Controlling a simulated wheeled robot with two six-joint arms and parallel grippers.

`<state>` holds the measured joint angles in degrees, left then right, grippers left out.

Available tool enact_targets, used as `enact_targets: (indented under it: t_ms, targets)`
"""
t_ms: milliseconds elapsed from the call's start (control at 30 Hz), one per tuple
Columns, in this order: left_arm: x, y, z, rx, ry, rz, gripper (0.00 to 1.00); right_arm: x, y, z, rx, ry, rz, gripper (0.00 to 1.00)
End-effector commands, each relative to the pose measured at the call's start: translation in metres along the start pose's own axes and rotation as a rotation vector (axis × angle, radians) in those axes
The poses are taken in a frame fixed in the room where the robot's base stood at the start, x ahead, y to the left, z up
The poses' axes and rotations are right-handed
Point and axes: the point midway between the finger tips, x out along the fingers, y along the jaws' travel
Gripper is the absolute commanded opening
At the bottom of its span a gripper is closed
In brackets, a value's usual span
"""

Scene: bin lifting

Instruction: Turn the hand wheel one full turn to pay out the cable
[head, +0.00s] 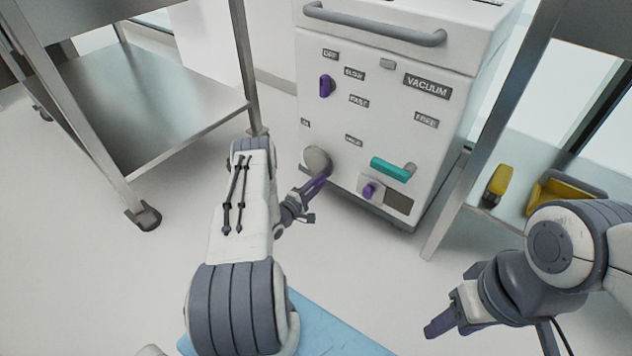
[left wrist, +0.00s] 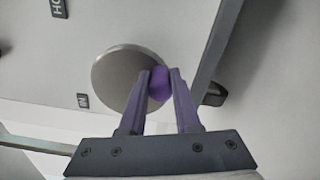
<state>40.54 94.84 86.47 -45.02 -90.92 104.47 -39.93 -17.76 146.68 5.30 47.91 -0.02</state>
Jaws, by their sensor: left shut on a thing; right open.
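The hand wheel is a round grey disc (head: 315,160) low on the left of the white machine's front panel. In the left wrist view the disc (left wrist: 122,82) has a purple knob (left wrist: 159,84) near its right edge. My left gripper (head: 320,182) reaches the wheel from below, and in its wrist view the two purple fingers (left wrist: 160,78) are shut on that knob. The knob is hidden by the fingers in the head view. My right gripper (head: 440,327) is open and empty at lower right, away from the machine. No cable shows.
The white machine (head: 385,110) also bears a purple switch (head: 326,86), a teal lever (head: 389,170) and a small purple knob (head: 369,190). Metal shelving stands left (head: 150,100) and right, the latter holding yellow items (head: 498,183). A blue mat (head: 335,335) lies in front.

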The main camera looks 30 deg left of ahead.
Motion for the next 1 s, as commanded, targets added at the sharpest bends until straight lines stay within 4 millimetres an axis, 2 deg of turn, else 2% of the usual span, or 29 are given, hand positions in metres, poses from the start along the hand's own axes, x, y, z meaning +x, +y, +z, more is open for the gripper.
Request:
enact_targets:
  t_ms: [600, 633, 667, 700, 1000]
  targets:
    - [-0.0011, -0.0009, 0.0026, -0.042, -0.001, -0.003, 0.0, -0.0016, -0.0001, -0.0001, 0.0, 0.0, 0.0, 0.5]
    - [-0.0011, -0.0009, 0.0025, -0.042, -0.001, -0.003, 0.43, -0.0016, -0.0001, -0.0001, 0.0, 0.0, 0.0, 0.5]
    - [-0.0011, -0.0009, 0.0025, -0.042, -0.001, -0.003, 0.54, -0.0016, -0.0001, -0.0001, 0.0, 0.0, 0.0, 0.5]
    - [-0.0009, -0.0008, 0.0025, -0.042, -0.001, -0.003, 0.61, -0.0016, -0.0001, -0.0001, 0.0, 0.0, 0.0, 0.5]
    - [-0.0011, 0.0007, 0.002, -0.039, 0.0, -0.001, 0.61, -0.0024, -0.0002, -0.0001, 0.0, 0.0, 0.0, 0.5]
